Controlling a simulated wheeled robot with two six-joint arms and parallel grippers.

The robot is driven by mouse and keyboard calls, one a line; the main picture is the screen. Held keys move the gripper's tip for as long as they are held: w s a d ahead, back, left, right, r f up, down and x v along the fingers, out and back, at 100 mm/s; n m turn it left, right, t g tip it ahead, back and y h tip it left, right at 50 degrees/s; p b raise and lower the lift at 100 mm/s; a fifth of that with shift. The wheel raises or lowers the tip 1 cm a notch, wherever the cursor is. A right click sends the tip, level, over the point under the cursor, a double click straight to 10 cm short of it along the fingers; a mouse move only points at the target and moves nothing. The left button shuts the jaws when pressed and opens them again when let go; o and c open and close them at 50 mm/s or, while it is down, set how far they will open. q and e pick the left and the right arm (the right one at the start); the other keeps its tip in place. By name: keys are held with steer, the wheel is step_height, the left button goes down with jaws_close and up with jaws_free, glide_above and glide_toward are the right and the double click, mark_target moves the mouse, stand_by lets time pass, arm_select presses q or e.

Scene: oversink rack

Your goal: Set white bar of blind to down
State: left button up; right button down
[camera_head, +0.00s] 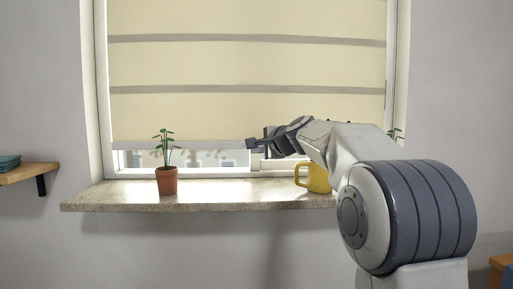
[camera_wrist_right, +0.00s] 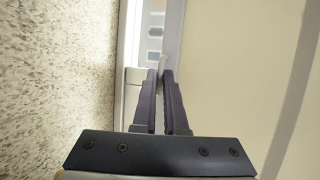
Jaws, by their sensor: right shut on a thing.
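The cream blind (camera_head: 245,65) covers most of the window and hangs low, with a narrow strip of glass open below it. Its white bar (camera_head: 180,141) runs along the lower edge, a short way above the sill. My right gripper (camera_head: 252,144) is at the bar, right of the window's middle. In the right wrist view, the gripper's fingers (camera_wrist_right: 161,85) are closed together on the white bar (camera_wrist_right: 163,62), with the blind's fabric (camera_wrist_right: 230,70) to the right. My left gripper is not in view.
The stone sill (camera_head: 120,195) holds a potted plant (camera_head: 167,181) left of my gripper and a yellow mug (camera_head: 317,178) below my right arm. Another plant (camera_head: 396,133) shows partly behind the arm. A wooden shelf (camera_head: 28,173) is at the far left.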

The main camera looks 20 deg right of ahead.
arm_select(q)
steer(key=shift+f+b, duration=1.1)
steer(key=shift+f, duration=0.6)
arm_select(e)
steer(key=shift+f, duration=1.85)
steer(key=c, duration=1.2)
jaws_free()
steer(key=shift+r, duration=0.1)
steer(key=shift+c, duration=0.2)
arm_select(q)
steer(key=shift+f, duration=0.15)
arm_select(e)
steer(key=v, duration=1)
steer(key=shift+s, duration=0.3)
